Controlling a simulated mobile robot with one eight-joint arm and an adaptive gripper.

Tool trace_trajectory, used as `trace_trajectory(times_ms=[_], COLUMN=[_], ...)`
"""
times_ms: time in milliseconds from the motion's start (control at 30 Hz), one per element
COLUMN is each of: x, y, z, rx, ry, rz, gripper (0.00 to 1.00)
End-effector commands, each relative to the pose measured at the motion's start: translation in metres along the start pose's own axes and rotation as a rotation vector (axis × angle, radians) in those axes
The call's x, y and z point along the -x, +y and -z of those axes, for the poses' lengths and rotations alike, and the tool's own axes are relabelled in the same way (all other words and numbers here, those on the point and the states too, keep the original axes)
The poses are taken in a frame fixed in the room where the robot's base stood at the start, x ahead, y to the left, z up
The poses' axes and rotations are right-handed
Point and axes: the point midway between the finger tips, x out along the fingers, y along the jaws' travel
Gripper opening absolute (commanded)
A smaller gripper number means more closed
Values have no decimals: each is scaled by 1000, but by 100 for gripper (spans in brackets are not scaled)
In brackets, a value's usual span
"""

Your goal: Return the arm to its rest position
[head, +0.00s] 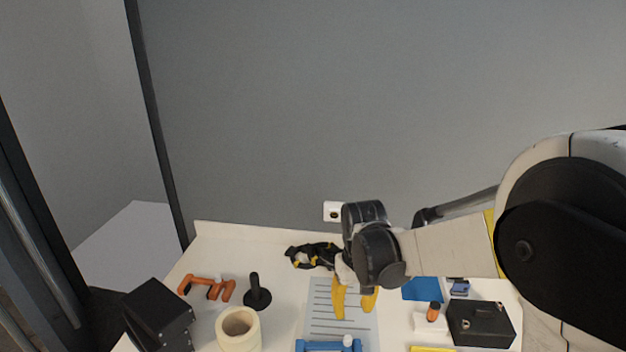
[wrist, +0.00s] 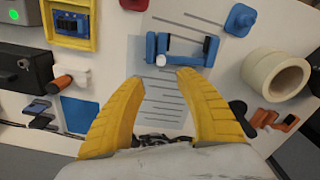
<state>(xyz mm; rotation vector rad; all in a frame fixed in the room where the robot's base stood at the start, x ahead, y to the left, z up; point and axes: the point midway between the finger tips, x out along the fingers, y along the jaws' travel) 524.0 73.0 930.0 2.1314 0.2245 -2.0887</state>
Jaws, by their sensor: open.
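My gripper (head: 354,302) has yellow fingers and hangs over the grey lined sheet on the white table (head: 210,255). In the wrist view my gripper (wrist: 160,95) shows its two yellow fingers spread apart with nothing between them. The lined sheet (wrist: 165,105) lies beyond the fingers. My arm reaches in from the right of the head view and hides part of the table behind it.
A blue clamp-like piece (head: 325,346) is at the sheet's front end. Left are an orange piece (head: 207,287), a black stand (head: 257,295), a cream roll (head: 239,330) and a black box (head: 157,315). Right is another black box (head: 481,323). A wall stands behind.

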Motion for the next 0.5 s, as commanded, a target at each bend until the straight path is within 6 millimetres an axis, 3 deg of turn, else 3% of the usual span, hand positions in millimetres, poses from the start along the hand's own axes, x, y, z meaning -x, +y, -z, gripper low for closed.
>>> trace_trajectory(times_ms=[300,500], x=[86,119], y=[21,30], z=[-62,-114], rx=[-80,-138], ry=[222,387], rz=[-19,-38], gripper=[41,41])
